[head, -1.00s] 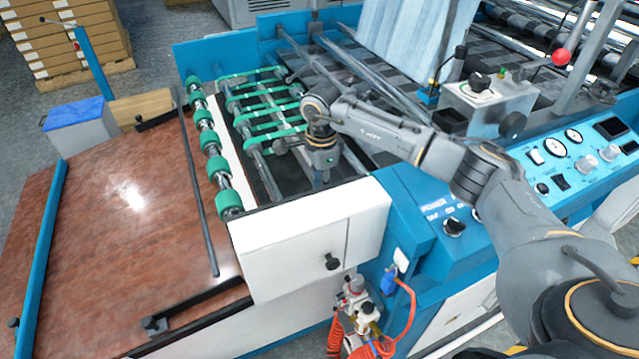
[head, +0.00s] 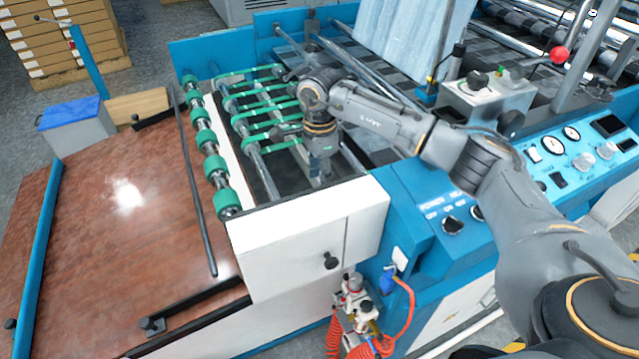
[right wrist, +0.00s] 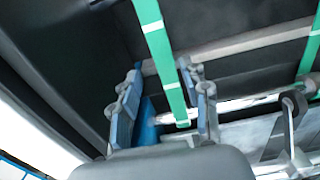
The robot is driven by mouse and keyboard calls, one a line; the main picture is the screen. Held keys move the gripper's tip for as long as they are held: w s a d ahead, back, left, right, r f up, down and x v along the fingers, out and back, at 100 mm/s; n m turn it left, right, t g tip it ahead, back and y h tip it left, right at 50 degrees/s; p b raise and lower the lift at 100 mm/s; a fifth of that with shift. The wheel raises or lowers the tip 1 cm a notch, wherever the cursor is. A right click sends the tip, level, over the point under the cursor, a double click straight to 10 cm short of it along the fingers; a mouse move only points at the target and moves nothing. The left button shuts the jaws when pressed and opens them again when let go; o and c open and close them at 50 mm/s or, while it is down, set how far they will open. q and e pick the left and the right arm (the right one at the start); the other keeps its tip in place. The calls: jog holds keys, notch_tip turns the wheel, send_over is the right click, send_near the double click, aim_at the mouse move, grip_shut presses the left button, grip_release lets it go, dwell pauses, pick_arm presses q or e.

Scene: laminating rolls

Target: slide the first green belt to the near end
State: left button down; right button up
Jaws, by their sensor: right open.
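Several green belts (head: 262,104) run across the metal rollers of the machine in the head view, left of my right wrist. One green belt (right wrist: 160,55) shows close up in the right wrist view. It passes between the two blue-padded fingers of my right gripper (right wrist: 160,78). The fingers are open, with a gap on each side of the belt. In the head view my right gripper (head: 321,172) points down into the roller bed, and its fingertips are hard to make out. Which belt it stands over cannot be told there. My left gripper is not in view.
Green-ringed rollers (head: 211,150) line the left side of the bed, beside a brown table (head: 110,230). A white cover (head: 300,240) closes the near end. A control panel (head: 575,150) is on the right. Another green belt (right wrist: 310,48) stands right in the wrist view.

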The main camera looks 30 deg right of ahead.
notch_tip(320, 180, up, 9)
dwell(0.3)
jog(key=shift+r, duration=0.1)
